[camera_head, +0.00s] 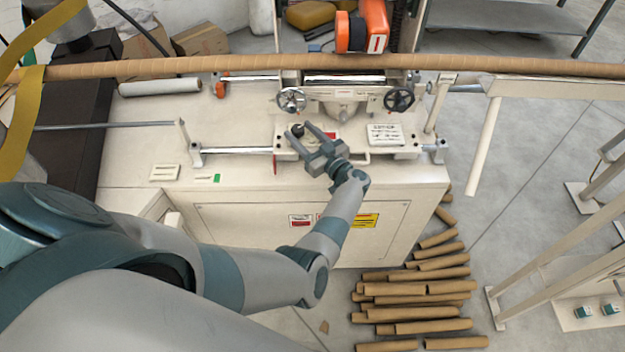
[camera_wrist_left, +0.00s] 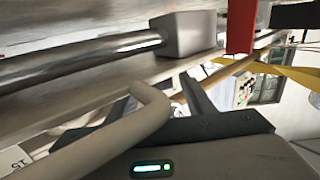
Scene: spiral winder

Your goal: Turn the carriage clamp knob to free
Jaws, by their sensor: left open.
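A small black round knob (camera_head: 297,130), which looks like the carriage clamp knob, sits on the cream carriage (camera_head: 345,96) of the winder, below the left handwheel. My left gripper (camera_head: 299,130) is open, and its two grey fingers point up and left toward the knob. The knob shows at the fingertips, between them in the picture; I cannot tell whether they touch it. In the left wrist view a dark gripper finger (camera_wrist_left: 197,98) and the gripper body show beside a steel rail (camera_wrist_left: 80,63). I cannot make out the knob there. My right gripper is not in view.
Two handwheels (camera_head: 398,99) stand just behind. A long cardboard tube (camera_head: 200,64) spans the machine above. A white label plate (camera_head: 384,134) lies right of my gripper. In the wrist view, a bent cream bar (camera_wrist_left: 150,110) passes close to the gripper. Loose tubes (camera_head: 420,290) lie on the floor.

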